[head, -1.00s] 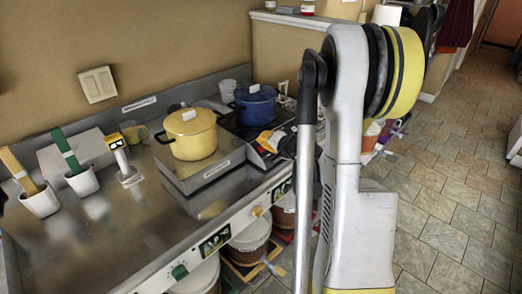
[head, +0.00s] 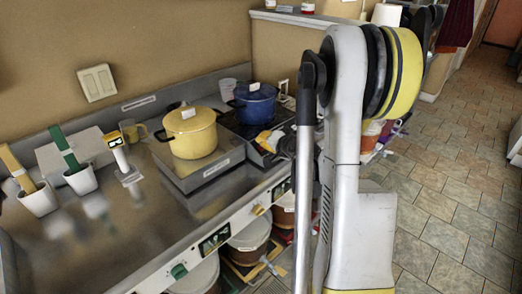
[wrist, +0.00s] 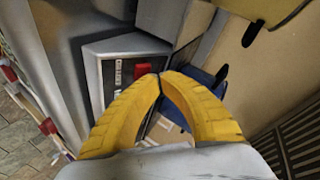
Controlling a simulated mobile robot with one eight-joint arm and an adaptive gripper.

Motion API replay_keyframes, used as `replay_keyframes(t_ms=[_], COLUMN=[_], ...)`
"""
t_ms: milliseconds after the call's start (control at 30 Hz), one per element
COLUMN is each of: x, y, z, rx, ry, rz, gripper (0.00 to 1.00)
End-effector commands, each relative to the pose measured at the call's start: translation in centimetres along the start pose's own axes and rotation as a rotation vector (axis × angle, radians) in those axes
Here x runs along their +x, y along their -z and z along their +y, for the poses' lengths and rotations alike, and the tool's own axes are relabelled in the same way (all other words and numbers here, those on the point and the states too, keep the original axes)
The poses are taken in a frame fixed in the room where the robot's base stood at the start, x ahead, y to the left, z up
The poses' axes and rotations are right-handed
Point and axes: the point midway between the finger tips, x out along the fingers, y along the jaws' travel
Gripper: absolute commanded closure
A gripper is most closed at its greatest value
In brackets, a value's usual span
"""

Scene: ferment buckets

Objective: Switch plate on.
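My gripper (wrist: 161,76) shows in the wrist view as two yellow fingers with their tips together and nothing visible between them. Just beyond the tips is a red switch (wrist: 142,71) on a dark panel with white markings (wrist: 120,72), set in a grey housing. I cannot tell whether the tips touch the switch, or its on or off state. In the head view a yellow pot (head: 190,134) stands on a steel plate (head: 211,172). A blue pot (head: 254,107) stands behind it on a dark plate. My arm hides part of that area.
White holders (head: 80,180) stand at the left. Lidded buckets (head: 250,240) sit below. The tiled floor (head: 450,200) at right is open.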

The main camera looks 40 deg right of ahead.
Motion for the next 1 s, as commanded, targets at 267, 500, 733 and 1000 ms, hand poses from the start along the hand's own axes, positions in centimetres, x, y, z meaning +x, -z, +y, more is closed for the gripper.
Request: replay_keyframes(t_ms=[267,500,733,1000], x=[-0.01,0.19,0.41,0.67], y=[0.03,-0.09,-0.22,-0.36], z=[-0.05,0.08,0.19,0.33], rx=[0.0,0.0,0.0,0.0], ry=[0.0,0.0,0.0,0.0], rz=[0.0,0.0,0.0,0.0], gripper=[1.0,1.0,1.0,1.0])
